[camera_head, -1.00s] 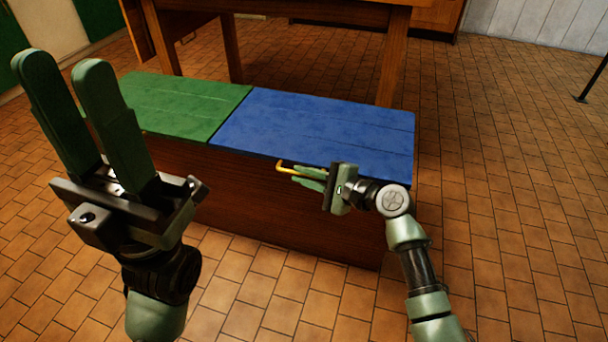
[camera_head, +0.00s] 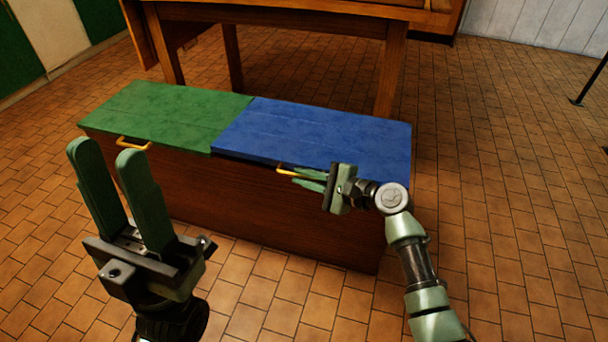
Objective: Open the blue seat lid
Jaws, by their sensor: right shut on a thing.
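The blue seat lid (camera_head: 318,136) is the right half of the top of a wooden bench chest (camera_head: 250,205). It lies flat, or nearly so; a thin dark line shows under its front edge. A yellow handle (camera_head: 284,171) sits at its front edge. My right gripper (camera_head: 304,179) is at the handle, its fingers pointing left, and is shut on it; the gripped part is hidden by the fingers. My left gripper (camera_head: 108,158) is raised in front of the chest's left part, fingers up and apart, empty.
A green lid (camera_head: 165,113) with its own yellow handle (camera_head: 134,143) lies flat on the chest's left half. A wooden table (camera_head: 300,18) stands close behind the chest. Tiled floor is clear to the right and in front.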

